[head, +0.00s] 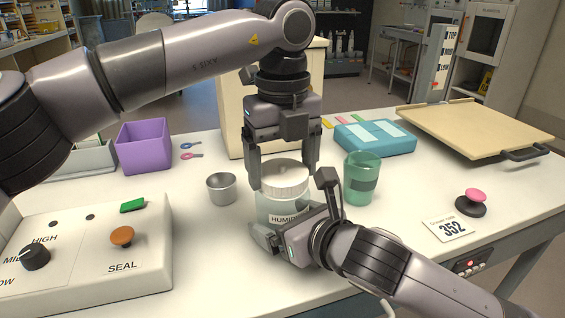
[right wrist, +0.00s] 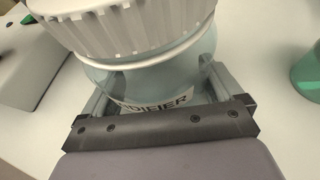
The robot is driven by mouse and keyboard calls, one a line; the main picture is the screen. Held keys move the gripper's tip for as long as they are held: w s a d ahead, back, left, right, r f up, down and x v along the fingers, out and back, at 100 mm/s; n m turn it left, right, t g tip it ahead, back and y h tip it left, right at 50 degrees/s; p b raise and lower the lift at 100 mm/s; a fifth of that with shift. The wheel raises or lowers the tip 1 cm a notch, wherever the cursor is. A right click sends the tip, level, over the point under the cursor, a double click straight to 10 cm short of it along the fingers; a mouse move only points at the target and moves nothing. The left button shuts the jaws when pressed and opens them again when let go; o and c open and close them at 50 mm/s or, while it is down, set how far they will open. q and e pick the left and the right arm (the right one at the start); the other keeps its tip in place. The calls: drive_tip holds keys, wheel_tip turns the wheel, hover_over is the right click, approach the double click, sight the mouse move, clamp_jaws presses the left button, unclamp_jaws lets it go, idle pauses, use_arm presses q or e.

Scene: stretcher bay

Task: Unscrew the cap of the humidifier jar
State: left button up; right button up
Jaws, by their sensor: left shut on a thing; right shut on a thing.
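The humidifier jar (head: 270,208) is a clear jar with a printed label, standing upright on the white table. Its white ribbed cap (head: 285,180) sits on top and also shows large in the right wrist view (right wrist: 120,25). My left gripper (head: 284,176) comes down from above, with its fingers on either side of the cap, shut on it. My right gripper (head: 292,222) is low at the front of the jar, shut on the jar body. In the right wrist view its fingers (right wrist: 155,85) flank the glass around the label. The far side of the jar is hidden.
A green cup (head: 361,178) stands close right of the jar, and a metal cup (head: 221,188) close left. A control box (head: 85,250) fills the front left. A purple bin (head: 144,146), blue case (head: 375,138) and pink-topped button (head: 473,199) stand farther off.

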sight(283, 171)
use_arm(q)
drive_tip(key=n, duration=0.6)
drive_tip(key=shift+n, duration=0.3)
drive_tip(key=n, duration=0.5)
drive_tip(key=shift+n, duration=0.4)
drive_tip(key=shift+r, duration=0.1)
drive_tip(key=shift+r, duration=0.1)
drive_tip(key=shift+r, duration=0.95)
drive_tip(key=shift+r, duration=2)
